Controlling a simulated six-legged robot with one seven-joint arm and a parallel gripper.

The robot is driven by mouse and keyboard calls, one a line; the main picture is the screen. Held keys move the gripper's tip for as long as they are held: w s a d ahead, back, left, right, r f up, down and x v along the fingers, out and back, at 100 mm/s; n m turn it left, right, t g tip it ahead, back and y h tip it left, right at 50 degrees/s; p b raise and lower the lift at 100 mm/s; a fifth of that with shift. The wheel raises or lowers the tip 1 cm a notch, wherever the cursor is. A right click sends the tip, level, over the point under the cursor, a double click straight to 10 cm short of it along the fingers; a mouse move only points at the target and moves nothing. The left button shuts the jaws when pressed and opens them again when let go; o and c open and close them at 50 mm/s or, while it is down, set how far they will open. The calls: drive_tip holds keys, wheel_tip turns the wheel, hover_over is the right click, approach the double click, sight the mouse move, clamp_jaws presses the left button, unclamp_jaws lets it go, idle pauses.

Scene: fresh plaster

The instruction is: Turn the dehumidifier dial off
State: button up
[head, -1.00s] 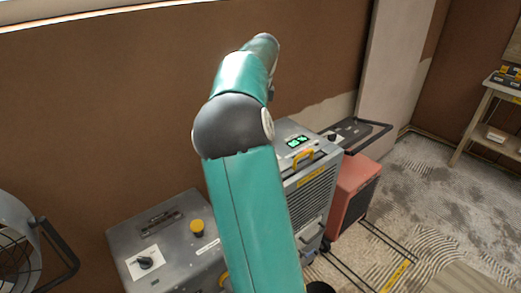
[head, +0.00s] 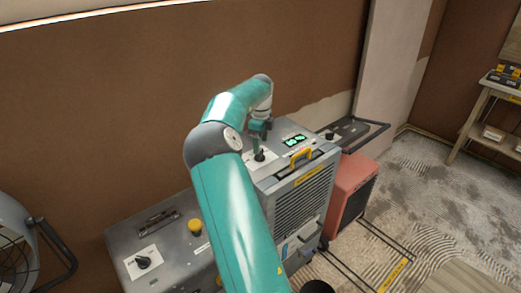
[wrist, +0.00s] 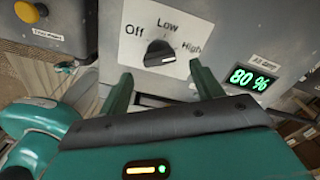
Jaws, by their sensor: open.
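The dehumidifier (head: 312,205) is a grey box with a yellow handle and green-lit display. The display reads 80 % in the wrist view (wrist: 250,79). Its black dial (wrist: 158,53) sits on a white plate marked Off at left, Low at top and High at right. The dial's ridge slants; which end is the pointer I cannot tell. The dial also shows in the head view (head: 260,156). My gripper (wrist: 160,70) is open and empty, its fingers on either side below the dial in the wrist view, apart from it. In the head view my gripper (head: 259,137) is just above the dial.
A second grey box (head: 165,240) with another black dial (head: 143,262) and a yellow button (head: 195,226) stands to the left. A fan (head: 18,245) is at far left. A red heater (head: 352,188) stands right of the dehumidifier. The brown wall is behind.

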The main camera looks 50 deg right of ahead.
sight(260, 155)
drive_tip(key=shift+f, duration=1.95)
drive_tip(key=c, duration=1)
